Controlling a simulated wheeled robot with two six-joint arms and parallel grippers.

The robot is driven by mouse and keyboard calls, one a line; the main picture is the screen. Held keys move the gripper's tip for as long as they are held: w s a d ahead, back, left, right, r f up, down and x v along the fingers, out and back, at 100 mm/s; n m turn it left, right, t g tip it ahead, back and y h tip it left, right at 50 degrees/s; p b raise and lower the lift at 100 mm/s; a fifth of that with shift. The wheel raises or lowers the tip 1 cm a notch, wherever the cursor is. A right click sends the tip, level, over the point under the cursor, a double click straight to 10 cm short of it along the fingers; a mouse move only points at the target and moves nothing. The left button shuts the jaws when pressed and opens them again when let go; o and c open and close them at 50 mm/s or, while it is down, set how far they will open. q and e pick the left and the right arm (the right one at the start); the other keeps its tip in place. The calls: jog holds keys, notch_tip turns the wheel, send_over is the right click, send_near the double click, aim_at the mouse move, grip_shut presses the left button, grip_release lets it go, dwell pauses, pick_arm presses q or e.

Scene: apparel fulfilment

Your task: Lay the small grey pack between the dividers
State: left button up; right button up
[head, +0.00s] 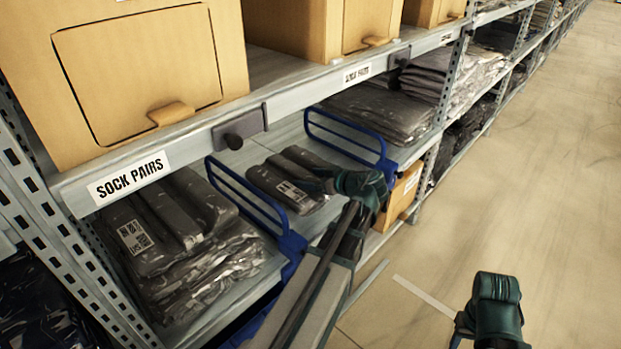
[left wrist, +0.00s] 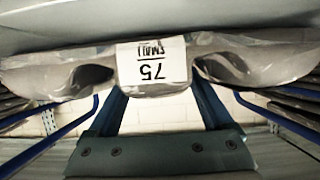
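The small grey pack (head: 284,181), a ridged plastic-wrapped bundle with a white label, is on the lower shelf between two blue wire dividers, one at its left (head: 245,195) and one at its right (head: 345,140). In the left wrist view the pack (left wrist: 150,82) spans the frame, its label upside down, reading 75 SMALL. My left gripper (head: 322,184) reaches in from the right at the pack. Its two fingers sit at either side of the labelled middle band, shut on it; the tips are hidden. I cannot tell if the pack bears on the shelf. My right arm shows at lower right; its fingers are unclear.
A stack of grey packs (head: 190,255) stands left of the dividers, another (head: 380,108) beyond them. The upper shelf edge (head: 215,138), with knobs and a SOCK PAIRS label, overhangs the bay. A cardboard box (head: 402,190) sits lower down. The aisle floor (head: 520,170) is clear.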

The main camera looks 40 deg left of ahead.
pick_arm(q)
jog(key=shift+r, duration=0.1)
jog(key=shift+d+r+p, duration=0.1)
jog(key=shift+r+p, duration=0.15)
jog(key=shift+p, duration=0.05)
jog(key=p+v, duration=0.4)
jog(key=v, duration=0.6)
jog(key=shift+d, duration=0.2)
jog(key=shift+s+d+r, duration=0.1)
jog(key=shift+d+r, duration=0.1)
jog(key=shift+d, duration=0.45)
jog(key=s+d+f+m+h, duration=0.4)
jog(key=d+m, duration=0.3)
jog(key=d, duration=0.3)
jog(key=s+d+f+m+g+h, duration=0.1)
jog(key=s+d+f+m+h, duration=0.3)
jog(key=d+m, duration=0.3)
jog(key=s+d+f+m+h, duration=0.4)
jog(key=d+m, duration=0.3)
jog(key=d, duration=0.6)
jog(key=shift+s+d+f, duration=0.25)
jog(key=shift+f, duration=0.5)
